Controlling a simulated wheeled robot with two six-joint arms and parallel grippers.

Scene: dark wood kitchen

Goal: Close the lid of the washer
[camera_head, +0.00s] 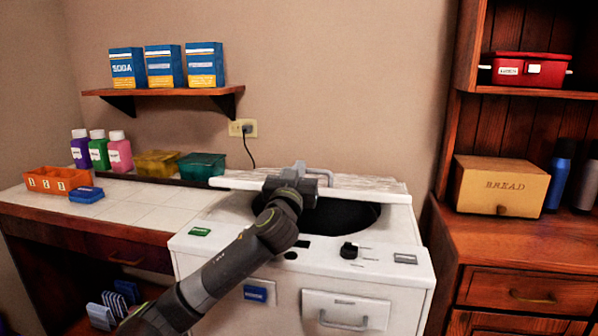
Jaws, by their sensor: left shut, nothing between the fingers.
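The white washer (408,285) stands in the middle, with its dark round drum opening (345,217) showing on top. Its white lid (365,188) shows as a thin pale strip along the back of the opening; the opening is uncovered. My left arm reaches in from the lower left across the washer's front panel. My left gripper (302,168) is shut and empty at the lid's strip, above the back of the opening. I cannot tell whether it touches the lid. My arm hides the left part of the opening. My right gripper is not in view.
A tiled counter (150,210) on the left holds bottles, bins and an orange box (58,180). A shelf (165,92) with blue boxes hangs above. A wooden cabinet with a bread box (500,186) stands close on the right. A black knob (348,250) sits on the washer's panel.

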